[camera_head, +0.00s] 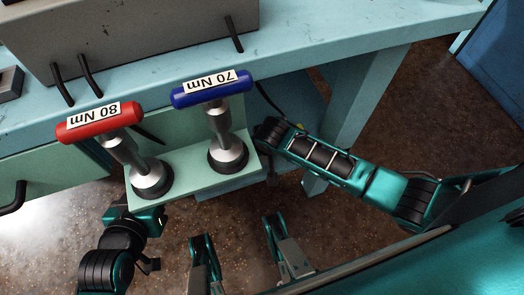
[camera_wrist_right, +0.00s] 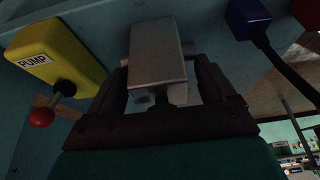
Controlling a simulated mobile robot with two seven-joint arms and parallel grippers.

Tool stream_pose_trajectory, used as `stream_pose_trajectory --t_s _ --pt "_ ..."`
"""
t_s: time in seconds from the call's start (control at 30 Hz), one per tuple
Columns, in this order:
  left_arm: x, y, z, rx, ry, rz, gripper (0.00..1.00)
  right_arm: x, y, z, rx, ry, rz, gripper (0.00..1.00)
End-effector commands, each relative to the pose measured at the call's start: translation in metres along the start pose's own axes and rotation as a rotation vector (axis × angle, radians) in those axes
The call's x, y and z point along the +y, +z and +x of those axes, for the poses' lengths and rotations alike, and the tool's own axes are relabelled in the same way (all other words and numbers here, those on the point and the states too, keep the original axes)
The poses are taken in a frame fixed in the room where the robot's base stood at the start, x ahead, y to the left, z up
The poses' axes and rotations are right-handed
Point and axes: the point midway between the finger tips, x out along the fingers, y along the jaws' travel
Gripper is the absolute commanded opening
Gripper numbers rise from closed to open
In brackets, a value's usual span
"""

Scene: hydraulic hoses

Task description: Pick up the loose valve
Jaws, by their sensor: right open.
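In the right wrist view a plain grey block (camera_wrist_right: 158,55) stands between the two fingers of my right gripper (camera_wrist_right: 160,85). It may be the loose valve; no label shows on it. The fingers are apart, one on each side of the block, and I cannot tell whether they touch it. In the head view my right gripper (camera_head: 268,132) is at the right end of the pale green holder (camera_head: 190,160), and the block cannot be made out there. My left gripper (camera_head: 147,216) is at the holder's lower left corner; its fingers are not clear.
A red 80 Nm tool (camera_head: 125,150) and a blue 70 Nm tool (camera_head: 222,120) stand upright on the holder. A grey box (camera_head: 130,35) sits on the teal bench (camera_head: 310,45). A yellow PUMP box (camera_wrist_right: 60,55) with a red-knobbed lever (camera_wrist_right: 42,117) is left of the block.

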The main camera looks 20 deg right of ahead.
Motion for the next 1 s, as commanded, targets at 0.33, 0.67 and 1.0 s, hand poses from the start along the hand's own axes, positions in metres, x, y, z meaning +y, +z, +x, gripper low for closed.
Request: stream_pose_trajectory --t_s 0.33,0.67,1.0 --pt "-0.0006 0.002 0.0004 -0.005 0.0 0.005 0.43 0.0002 -0.0002 -0.0005 0.0 0.0 0.0 0.56" --pt "-0.0012 0.0028 0.0003 -0.005 0.0 0.01 0.43 0.0004 0.0 -0.0003 -0.001 0.0 0.0 0.25" --pt "-0.0011 0.0028 -0.0005 -0.007 0.0 0.009 0.43 0.0002 -0.0015 -0.0019 0.002 0.0 0.0 0.13"
